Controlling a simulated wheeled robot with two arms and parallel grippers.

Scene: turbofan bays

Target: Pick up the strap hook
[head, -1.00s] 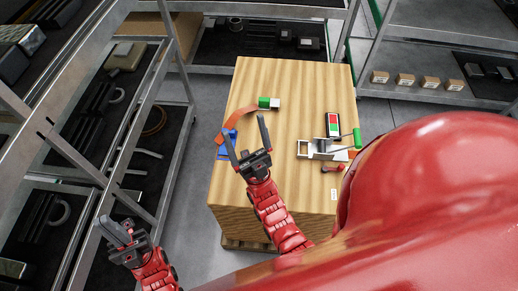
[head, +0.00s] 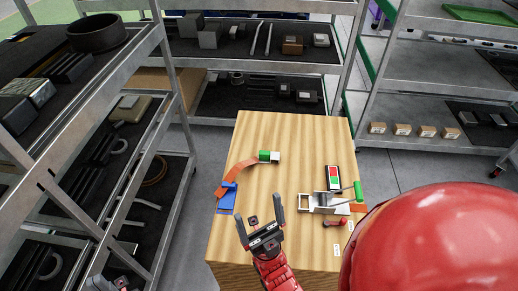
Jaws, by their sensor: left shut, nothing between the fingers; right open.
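An orange strap (head: 238,171) lies curved on the left of the wooden table. A blue hook-like piece (head: 228,197) is at its near end and a green and white block (head: 268,156) at its far end. I cannot tell for sure which end is the strap hook. My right gripper (head: 259,213) is open, its fingers pointing away from me, near and to the right of the blue piece, apart from it. My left gripper (head: 108,284) is shut and empty at the bottom left, off the table and partly cut off by the frame.
A metal clamp with a green handle (head: 325,203), a red and green panel (head: 333,177) and a small red part (head: 334,221) are on the table's right. Its middle is clear. Shelving (head: 165,110) stands close on the left.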

